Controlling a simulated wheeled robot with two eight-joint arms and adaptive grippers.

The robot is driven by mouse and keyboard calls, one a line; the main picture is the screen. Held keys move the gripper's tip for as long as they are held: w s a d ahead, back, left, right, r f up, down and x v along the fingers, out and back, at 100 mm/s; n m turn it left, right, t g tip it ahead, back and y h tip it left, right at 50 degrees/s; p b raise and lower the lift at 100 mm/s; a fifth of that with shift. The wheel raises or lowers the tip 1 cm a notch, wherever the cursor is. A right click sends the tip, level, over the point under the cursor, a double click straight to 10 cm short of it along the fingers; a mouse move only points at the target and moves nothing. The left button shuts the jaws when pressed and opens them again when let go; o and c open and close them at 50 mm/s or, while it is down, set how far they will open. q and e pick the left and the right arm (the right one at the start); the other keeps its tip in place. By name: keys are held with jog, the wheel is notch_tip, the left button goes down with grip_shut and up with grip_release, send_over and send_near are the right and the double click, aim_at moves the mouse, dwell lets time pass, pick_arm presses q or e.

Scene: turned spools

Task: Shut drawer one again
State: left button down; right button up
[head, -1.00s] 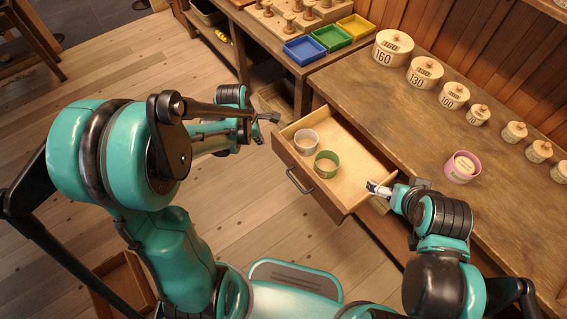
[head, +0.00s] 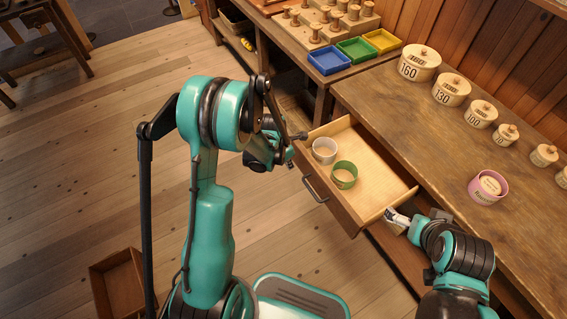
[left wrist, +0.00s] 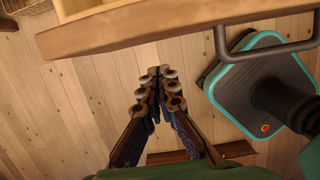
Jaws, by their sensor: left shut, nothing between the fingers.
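The open drawer (head: 345,216) juts out from the workbench in the head view. Its front and dark bar handle (head: 315,190) face the floor side. A white ring-shaped cup (head: 324,151) and a green one (head: 344,175) are inside. My left gripper (head: 299,137) is shut and empty by the drawer's left front corner. In the left wrist view the shut fingers (left wrist: 158,88) are over floor, with the drawer front (left wrist: 160,24) and handle (left wrist: 265,52) beyond. My right gripper (head: 391,214) is at the drawer's right front corner; its finger gap and any contact are unclear.
The bench top (head: 440,150) holds a row of numbered lidded round boxes (head: 419,62) and a pink cup (head: 488,187). Blue (head: 329,60), green and yellow trays stand at the back. A wooden crate (head: 120,285) is on the floor.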

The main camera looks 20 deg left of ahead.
pick_arm(q)
jog(key=shift+w+d+r, duration=0.1)
jog(key=shift+w+d, duration=0.7)
jog(key=shift+w, duration=0.2)
pick_arm(e)
jog(key=shift+f, duration=0.3)
pick_arm(q)
jog(key=shift+w, duration=0.15)
pick_arm(e)
jog(key=shift+d, duration=0.1)
